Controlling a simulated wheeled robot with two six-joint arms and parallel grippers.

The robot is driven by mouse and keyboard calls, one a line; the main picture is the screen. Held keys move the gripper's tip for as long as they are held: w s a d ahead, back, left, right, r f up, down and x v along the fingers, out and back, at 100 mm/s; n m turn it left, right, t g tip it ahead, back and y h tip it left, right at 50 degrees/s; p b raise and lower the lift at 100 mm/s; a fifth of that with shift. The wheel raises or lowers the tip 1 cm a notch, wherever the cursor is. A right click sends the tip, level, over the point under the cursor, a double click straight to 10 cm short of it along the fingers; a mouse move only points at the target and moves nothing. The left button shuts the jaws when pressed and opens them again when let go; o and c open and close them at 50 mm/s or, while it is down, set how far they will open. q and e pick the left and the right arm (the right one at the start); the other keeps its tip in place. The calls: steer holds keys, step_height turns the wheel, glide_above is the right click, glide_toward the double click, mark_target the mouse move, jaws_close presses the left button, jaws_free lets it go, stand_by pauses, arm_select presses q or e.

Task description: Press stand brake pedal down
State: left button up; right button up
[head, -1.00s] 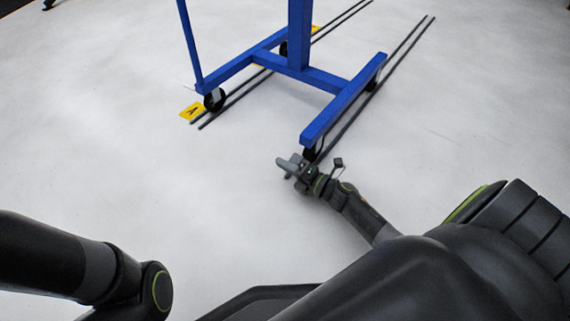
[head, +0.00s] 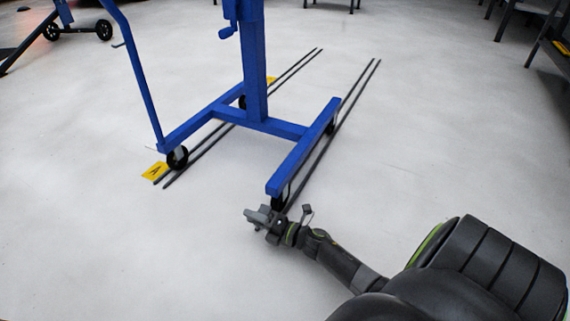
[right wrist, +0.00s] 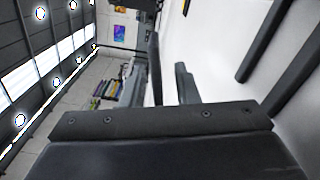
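The blue stand (head: 256,85) stands on its casters across dark floor rails in the head view. Its near right leg (head: 303,148) ends above a dark caster (head: 278,203). My right gripper (head: 260,217) is low by the floor, just in front of this caster, and partly covers it. I cannot tell whether they touch. I cannot make out a brake pedal for certain. My left gripper is out of view.
Thin dark rails (head: 340,120) run along the floor under the stand. A yellow marker (head: 156,171) lies by the near left caster. Another wheeled frame (head: 75,29) is at the back left, and dark furniture (head: 528,22) at the back right. The near floor is clear.

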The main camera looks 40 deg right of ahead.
steer(key=p+v, duration=0.6)
steer(key=v, duration=1)
steer(key=shift+s, duration=0.2)
steer(key=shift+s+d, duration=0.25)
steer(key=shift+s, duration=0.2)
